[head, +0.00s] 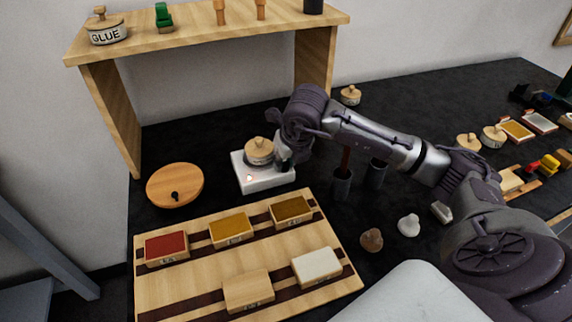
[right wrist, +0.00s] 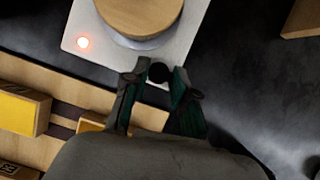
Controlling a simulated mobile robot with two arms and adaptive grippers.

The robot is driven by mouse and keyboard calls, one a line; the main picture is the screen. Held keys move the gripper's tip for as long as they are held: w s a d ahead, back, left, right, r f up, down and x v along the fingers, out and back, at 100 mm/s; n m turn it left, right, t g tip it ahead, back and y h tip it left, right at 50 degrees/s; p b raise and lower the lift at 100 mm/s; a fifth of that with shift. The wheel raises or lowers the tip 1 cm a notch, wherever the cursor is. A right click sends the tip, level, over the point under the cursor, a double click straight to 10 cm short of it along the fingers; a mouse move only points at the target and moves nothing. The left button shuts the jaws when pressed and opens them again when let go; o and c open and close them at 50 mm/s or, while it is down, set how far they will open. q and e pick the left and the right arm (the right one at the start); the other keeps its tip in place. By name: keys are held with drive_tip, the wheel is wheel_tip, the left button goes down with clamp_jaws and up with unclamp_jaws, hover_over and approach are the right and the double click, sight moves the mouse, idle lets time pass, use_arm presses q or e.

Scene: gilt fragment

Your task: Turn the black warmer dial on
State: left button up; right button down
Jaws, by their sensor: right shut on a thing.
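The white warmer (head: 265,183) stands on the dark table below the shelf, with a wooden-lidded pot (head: 259,150) on top. In the right wrist view the warmer (right wrist: 88,20) shows a glowing red light on its plate. The black dial (right wrist: 160,73) sits at the warmer's edge, between my right gripper's fingertips (right wrist: 155,76). My right gripper (head: 283,160) is shut on the dial; in the head view the gripper hides the dial. My left gripper is not in view.
A wooden board (head: 183,284) with several coloured blocks lies in front of the warmer. A round wooden disc (head: 175,186) is to its left. Dark holders (head: 342,184) stand to its right. A wooden shelf (head: 210,37) rises behind.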

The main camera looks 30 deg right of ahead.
drive_tip(key=shift+m+h, duration=0.3)
drive_tip(key=shift+m, duration=0.4)
drive_tip(key=shift+b, duration=0.3)
drive_tip(key=c, duration=0.9)
unclamp_jaws()
drive_tip(key=shift+r, duration=0.1)
drive_tip(key=v, duration=1.2)
drive_tip(key=shift+a, duration=0.1)
